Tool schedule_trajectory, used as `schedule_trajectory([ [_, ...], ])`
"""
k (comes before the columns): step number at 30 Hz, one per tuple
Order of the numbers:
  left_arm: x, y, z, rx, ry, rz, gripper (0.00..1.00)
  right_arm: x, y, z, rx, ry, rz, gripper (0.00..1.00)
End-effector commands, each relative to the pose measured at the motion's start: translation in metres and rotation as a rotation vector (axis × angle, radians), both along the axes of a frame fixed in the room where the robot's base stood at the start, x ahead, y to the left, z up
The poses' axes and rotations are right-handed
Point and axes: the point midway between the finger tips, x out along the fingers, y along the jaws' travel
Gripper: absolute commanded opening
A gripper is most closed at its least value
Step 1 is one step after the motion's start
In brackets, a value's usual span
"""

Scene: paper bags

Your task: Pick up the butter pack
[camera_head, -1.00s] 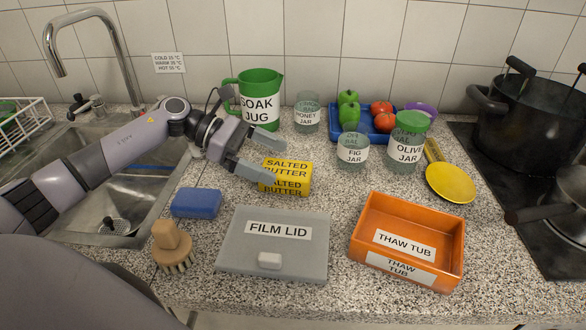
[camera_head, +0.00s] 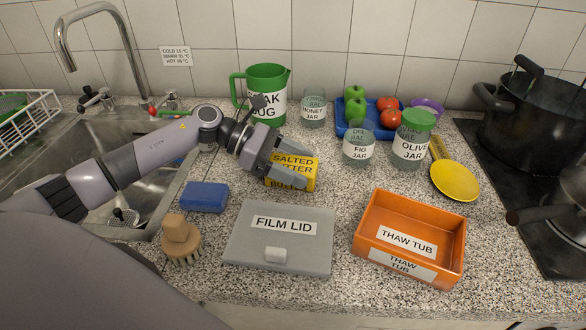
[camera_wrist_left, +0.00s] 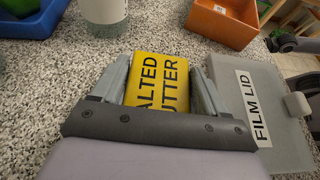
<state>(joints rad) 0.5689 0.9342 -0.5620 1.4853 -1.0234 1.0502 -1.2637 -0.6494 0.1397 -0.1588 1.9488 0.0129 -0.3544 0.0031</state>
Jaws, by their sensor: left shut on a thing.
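The yellow butter pack (camera_head: 296,162), printed "SALTED BUTTER", stands on the granite counter behind the grey film lid. My left gripper (camera_head: 288,168) is shut on it, with one finger along its front and the other behind. In the left wrist view the butter pack (camera_wrist_left: 160,80) lies between the two fingers of my left gripper (camera_wrist_left: 160,85). No clear gap shows under the pack, so I cannot tell whether it is off the counter. My right gripper is in neither view.
The film lid (camera_head: 275,255) and orange thaw tub (camera_head: 370,215) lie in front. The fig jar (camera_head: 358,150), olive jar (camera_head: 412,140) and honey jar (camera_head: 314,112) stand behind and right. The soak jug (camera_head: 268,85) is close behind my gripper. A blue sponge (camera_head: 204,197) and brush (camera_head: 180,240) are left.

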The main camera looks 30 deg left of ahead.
Motion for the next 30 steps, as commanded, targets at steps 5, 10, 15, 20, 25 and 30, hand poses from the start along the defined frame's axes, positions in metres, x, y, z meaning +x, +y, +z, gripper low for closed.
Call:
schedule_trajectory([
  [5,0.001,0.0,0.01,0.0,-0.005,0.0,0.33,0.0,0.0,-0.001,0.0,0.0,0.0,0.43],
  [10,0.001,0.001,0.04,0.001,-0.009,0.0,0.33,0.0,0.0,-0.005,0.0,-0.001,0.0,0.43],
  [15,0.001,0.0,0.074,0.0,-0.009,0.001,0.33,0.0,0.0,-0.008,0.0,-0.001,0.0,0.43],
  [20,0.001,0.0,0.095,0.0,-0.006,0.0,0.33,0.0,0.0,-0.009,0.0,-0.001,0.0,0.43],
  [25,0.0,0.0,0.102,0.0,-0.003,0.001,0.33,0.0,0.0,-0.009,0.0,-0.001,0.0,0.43],
  [30,0.0,0.0,0.102,0.0,-0.002,0.001,0.33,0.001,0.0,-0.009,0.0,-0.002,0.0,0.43],
])
